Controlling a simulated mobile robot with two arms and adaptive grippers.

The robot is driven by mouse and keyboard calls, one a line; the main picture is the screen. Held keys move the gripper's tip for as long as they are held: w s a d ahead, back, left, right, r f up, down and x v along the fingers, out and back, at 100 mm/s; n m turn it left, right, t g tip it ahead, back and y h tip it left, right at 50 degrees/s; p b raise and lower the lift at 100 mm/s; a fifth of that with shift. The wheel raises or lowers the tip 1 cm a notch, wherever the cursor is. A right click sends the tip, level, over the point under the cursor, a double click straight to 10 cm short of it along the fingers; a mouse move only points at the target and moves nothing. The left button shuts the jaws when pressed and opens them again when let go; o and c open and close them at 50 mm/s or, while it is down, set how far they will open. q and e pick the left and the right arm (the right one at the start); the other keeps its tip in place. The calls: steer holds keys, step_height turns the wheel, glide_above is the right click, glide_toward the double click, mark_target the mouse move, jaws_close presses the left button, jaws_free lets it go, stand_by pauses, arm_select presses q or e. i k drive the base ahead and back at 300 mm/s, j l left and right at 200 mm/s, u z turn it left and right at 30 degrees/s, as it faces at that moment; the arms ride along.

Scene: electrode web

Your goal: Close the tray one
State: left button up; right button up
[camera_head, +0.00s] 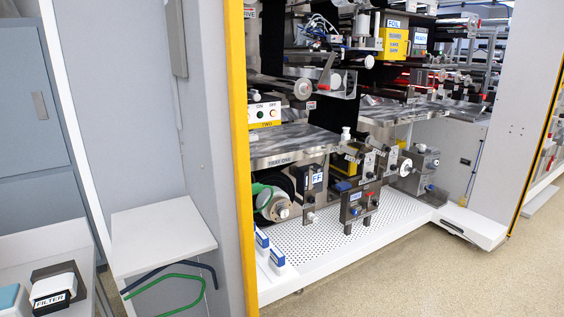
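Tray one (290,148) is a flat, streaked grey metal tray inside the machine, with a "TRAY ONE" label on its front edge. It sits level with the lower middle of the machine opening, above a black roll and a green hose. How far it sticks out is hard to tell. A similar metal tray surface (400,110) lies further right and its label cannot be read. Neither of my grippers is in view.
A yellow-edged grey cabinet wall (237,160) stands left of the opening. A switch panel (264,113) sits above the tray's left end. A white perforated shelf (325,238) lies below. A small white side shelf (160,235) is at left. Open floor (430,275) lies in front.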

mark_target(277, 146)
steer(key=u, duration=0.25)
steer(key=i+l+u, duration=0.2)
steer(key=u, duration=0.15)
steer(key=i+l+u, duration=0.15)
steer(key=l+u, duration=0.15)
steer(key=i+l+u, duration=0.15)
steer(key=l+u, duration=0.2)
